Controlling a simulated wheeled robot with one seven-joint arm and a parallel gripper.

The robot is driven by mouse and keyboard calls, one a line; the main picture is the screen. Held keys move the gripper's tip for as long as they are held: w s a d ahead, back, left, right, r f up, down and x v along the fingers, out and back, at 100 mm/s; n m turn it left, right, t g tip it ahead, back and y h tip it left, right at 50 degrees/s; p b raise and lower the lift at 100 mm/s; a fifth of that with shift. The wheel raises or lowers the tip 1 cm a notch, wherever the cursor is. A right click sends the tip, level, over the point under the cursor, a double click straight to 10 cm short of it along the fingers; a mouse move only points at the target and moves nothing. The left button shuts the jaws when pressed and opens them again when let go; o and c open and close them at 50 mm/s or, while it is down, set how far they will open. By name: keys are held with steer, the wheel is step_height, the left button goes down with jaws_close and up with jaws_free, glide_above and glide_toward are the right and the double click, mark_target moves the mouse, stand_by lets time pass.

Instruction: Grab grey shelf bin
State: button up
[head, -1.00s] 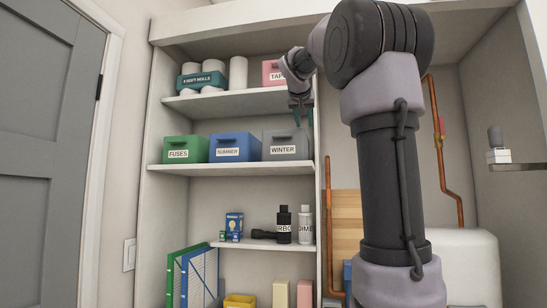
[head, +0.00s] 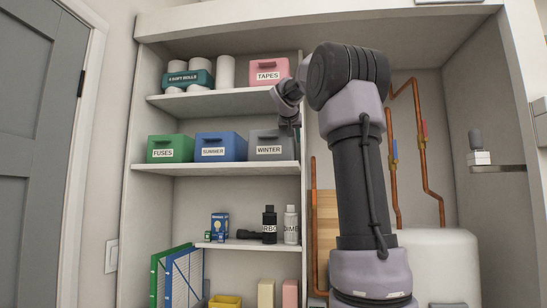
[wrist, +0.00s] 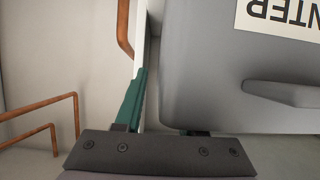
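The grey bin (head: 271,139), labelled WINTER, sits upright at the right end of the middle shelf, beside the blue SUMMER bin. My gripper (head: 296,131) is at its right end, partly hidden by my wrist. In the wrist view the grey bin (wrist: 225,85) is upside down, with its handle and part of its label visible. My gripper's (wrist: 163,115) teal fingers are apart. One finger is outside the bin's side, with a gap showing between them. The other finger is mostly hidden behind the bin's top edge.
A blue SUMMER bin (head: 220,141) and a green FUSES bin (head: 170,143) share the shelf (head: 215,168). A pink TAPES bin (head: 268,64) is on the shelf above. The cabinet's side panel stands close on the right, with copper pipes (head: 393,175) beyond it.

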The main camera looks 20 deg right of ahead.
jaws_close()
stand_by(1.4)
